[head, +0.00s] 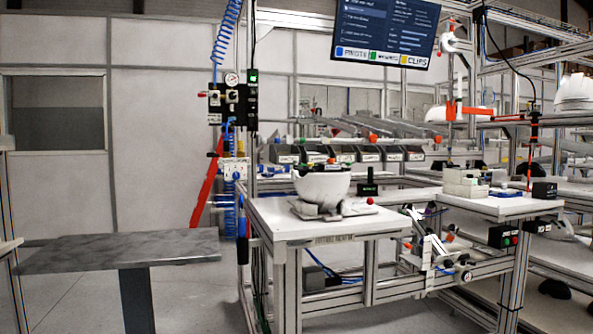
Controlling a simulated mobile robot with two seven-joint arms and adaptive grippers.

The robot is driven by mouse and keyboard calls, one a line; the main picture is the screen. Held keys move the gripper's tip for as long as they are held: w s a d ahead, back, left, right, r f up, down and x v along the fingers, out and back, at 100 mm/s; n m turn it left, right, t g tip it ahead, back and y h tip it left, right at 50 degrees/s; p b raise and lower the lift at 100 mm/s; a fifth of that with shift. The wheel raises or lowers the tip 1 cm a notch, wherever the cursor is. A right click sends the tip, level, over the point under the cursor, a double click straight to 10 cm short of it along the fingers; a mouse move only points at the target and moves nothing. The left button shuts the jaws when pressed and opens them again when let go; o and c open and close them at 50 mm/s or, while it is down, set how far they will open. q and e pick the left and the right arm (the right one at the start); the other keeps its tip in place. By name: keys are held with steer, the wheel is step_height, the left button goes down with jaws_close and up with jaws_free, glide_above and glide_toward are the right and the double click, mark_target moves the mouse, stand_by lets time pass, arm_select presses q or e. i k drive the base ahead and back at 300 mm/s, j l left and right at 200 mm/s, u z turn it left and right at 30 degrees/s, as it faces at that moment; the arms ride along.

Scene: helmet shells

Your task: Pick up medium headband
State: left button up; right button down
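I cannot make out a medium headband for certain at this distance. A white helmet shell (321,186) sits with its opening up on a grey fixture (325,210) on the white workbench (283,222). Small dark, red and coloured parts (318,163) show at the shell's rim, too small to identify. A row of grey bins (345,153) stands behind the bench, and their contents are hard to tell. Neither of my grippers is in view.
A grey table (120,250) stands at the left. A second bench (500,206) at the right holds stacked pale trays (461,183) and a black box (544,190). A screen (386,30) hangs above. Floor (190,300) is clear between the grey table and workbench.

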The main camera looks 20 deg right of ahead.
mark_target(324, 168)
steer(key=i+l+u, duration=0.1)
steer(key=l+u, duration=0.15)
steer(key=l, duration=0.3)
steer(key=l+u, duration=0.2)
steer(key=l, duration=0.35)
steer(key=l+u, duration=0.2)
steer(key=l, duration=0.9)
steer(key=i, duration=0.05)
